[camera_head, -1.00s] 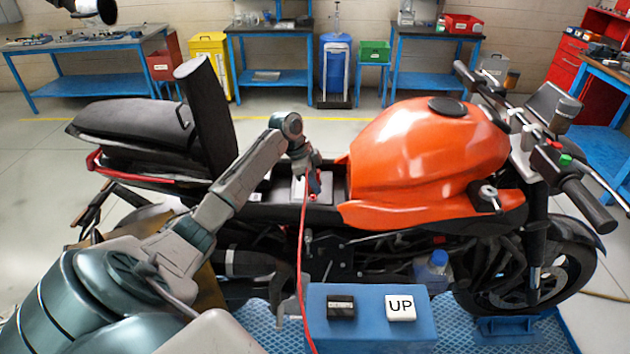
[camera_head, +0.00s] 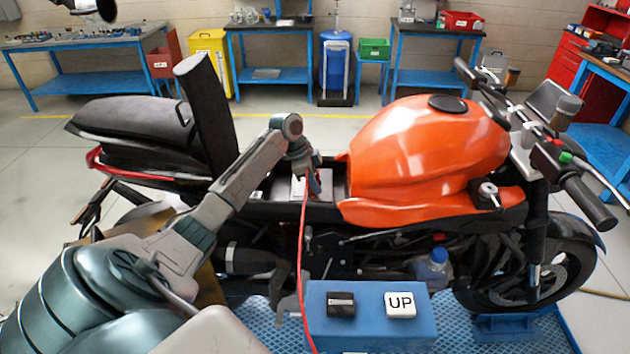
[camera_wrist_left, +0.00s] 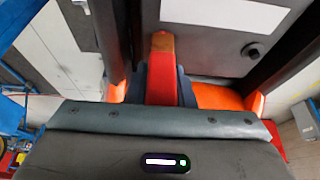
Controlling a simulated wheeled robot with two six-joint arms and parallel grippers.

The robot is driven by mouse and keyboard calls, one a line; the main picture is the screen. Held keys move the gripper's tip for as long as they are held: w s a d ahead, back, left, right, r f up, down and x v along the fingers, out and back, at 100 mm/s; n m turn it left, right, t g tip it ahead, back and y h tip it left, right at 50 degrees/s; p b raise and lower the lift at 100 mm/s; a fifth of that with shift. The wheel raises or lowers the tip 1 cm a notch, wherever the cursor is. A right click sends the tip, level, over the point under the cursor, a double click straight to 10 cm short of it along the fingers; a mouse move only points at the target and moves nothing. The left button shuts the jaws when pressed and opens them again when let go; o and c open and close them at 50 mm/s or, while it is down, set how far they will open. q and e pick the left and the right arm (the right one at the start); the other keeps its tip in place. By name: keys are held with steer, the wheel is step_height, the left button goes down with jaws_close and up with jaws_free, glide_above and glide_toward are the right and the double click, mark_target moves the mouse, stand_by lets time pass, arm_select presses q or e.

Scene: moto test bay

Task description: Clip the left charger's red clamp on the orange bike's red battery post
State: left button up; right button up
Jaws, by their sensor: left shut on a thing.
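My left gripper (camera_head: 313,184) is at the open seat bay of the orange bike (camera_head: 425,160), just left of the tank. It is shut on the red clamp (camera_wrist_left: 160,72), which stands between its dark fingers in the left wrist view. A red cable (camera_head: 302,250) hangs from the clamp to the front. The battery (camera_head: 298,188) lies in the bay, and its dark top with a white label (camera_wrist_left: 225,14) fills the upper wrist view. A round black post (camera_wrist_left: 254,50) shows right of the clamp. The red post is not visible; I cannot tell whether the clamp touches it. The right gripper is out of view.
The raised seat pad (camera_head: 205,115) stands close left of my left arm. The handlebar (camera_head: 585,200) is at the right. A blue box (camera_head: 370,332) with a black switch and an UP button stands in front. Blue workbenches (camera_head: 275,58) line the back wall.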

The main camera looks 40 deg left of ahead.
arm_select(q)
steer(key=o, duration=1)
steer(key=shift+a+r, duration=0.15)
steer(key=b+v, duration=0.3)
steer(key=v, duration=0.7)
steer(key=shift+s+r+b, duration=0.2)
steer(key=shift+b, duration=0.15)
